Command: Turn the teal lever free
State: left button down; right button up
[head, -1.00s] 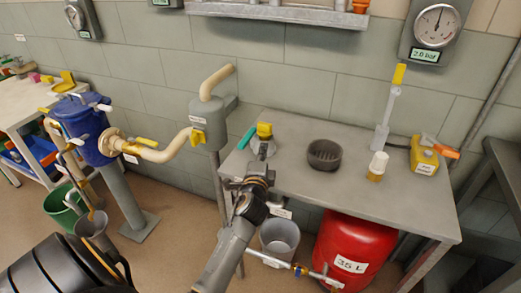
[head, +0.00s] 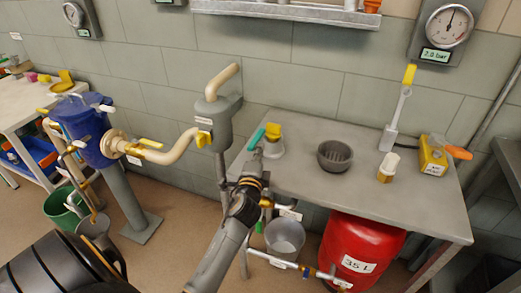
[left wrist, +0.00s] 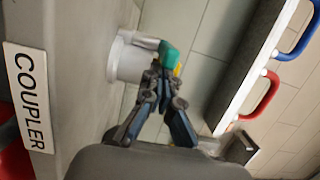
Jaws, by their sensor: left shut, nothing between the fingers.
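The teal lever (head: 257,138) sits on the left side of a pale round fitting (head: 273,150) at the table's left end. A yellow part (head: 273,132) tops the fitting. In the left wrist view the teal lever (left wrist: 168,53) shows end-on beside the white fitting (left wrist: 130,58). My left gripper (head: 250,181) is in front of the table's left edge, below the lever in the picture. Its shut, empty fingertips (left wrist: 160,76) appear just under the lever in the wrist view; whether they touch it I cannot tell. My right gripper is out of view.
The grey table (head: 300,180) also holds a dark bowl (head: 334,155), a small yellow-white bottle (head: 388,168) and a yellow box (head: 433,155). A grey pipe post (head: 222,125) stands left of the table. A red tank (head: 363,245) and a bucket (head: 285,238) are below.

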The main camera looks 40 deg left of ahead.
pick_arm(q)
jog(key=shift+s+a+h+p, duration=0.15)
jog(key=shift+a+h+p, duration=0.05)
jog(key=shift+h+p, duration=0.1)
